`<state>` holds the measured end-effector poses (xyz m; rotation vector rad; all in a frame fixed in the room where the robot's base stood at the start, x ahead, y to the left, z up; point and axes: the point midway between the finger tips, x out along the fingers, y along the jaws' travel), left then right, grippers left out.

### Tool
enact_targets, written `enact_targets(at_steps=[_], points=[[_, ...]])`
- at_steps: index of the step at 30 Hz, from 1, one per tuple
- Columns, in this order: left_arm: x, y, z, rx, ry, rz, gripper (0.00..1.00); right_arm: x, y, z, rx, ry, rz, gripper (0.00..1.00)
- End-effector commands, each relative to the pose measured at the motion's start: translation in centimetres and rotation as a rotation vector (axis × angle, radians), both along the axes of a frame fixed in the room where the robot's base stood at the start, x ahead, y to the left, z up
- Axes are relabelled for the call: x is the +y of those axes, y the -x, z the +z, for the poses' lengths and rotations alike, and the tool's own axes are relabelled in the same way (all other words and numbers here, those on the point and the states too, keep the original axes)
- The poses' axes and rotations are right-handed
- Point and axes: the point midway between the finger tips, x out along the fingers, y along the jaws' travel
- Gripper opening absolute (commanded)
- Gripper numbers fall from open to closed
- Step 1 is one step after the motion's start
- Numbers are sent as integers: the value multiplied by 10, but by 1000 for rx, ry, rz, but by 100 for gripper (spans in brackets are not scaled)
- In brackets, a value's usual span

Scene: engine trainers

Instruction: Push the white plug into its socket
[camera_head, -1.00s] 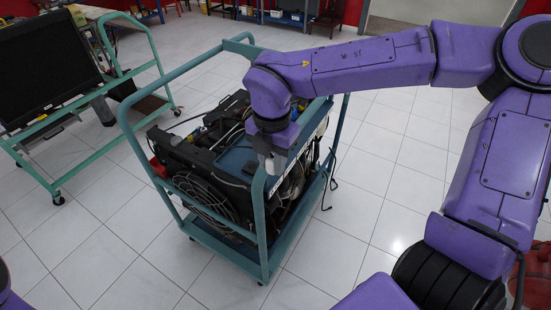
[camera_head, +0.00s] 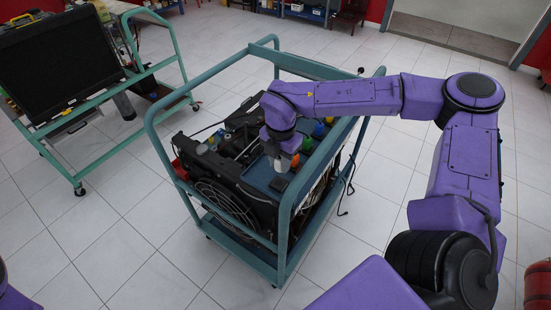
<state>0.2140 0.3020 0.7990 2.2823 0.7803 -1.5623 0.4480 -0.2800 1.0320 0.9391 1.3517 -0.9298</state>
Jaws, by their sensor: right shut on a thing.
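My right gripper (camera_head: 281,165) points down over the front right part of the engine trainer (camera_head: 235,192), inside its teal frame. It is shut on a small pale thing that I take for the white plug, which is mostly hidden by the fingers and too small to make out. A blue panel (camera_head: 258,178) with a dark block lies just below and beside the fingers. I cannot make out the socket, or whether the plug touches it. My left gripper is not in view; only a bit of my purple left arm shows at the lower left edge.
The teal frame's rails (camera_head: 285,222) stand close around the gripper and forearm. Colored caps sit just behind the gripper. A black cable (camera_head: 347,190) hangs off the right side. A second teal cart with a black panel (camera_head: 58,65) stands at left. The tiled floor around is clear.

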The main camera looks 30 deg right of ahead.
Motion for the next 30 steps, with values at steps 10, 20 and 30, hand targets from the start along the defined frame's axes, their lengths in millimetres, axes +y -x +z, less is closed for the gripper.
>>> enact_targets(at_steps=[10,20,30], points=[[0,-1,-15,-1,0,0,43,2,-1,-18,2,0,3,0],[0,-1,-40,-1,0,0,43,2,-1,-50,1,-1,5,0],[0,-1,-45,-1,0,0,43,3,-1,-58,0,-1,5,0]])
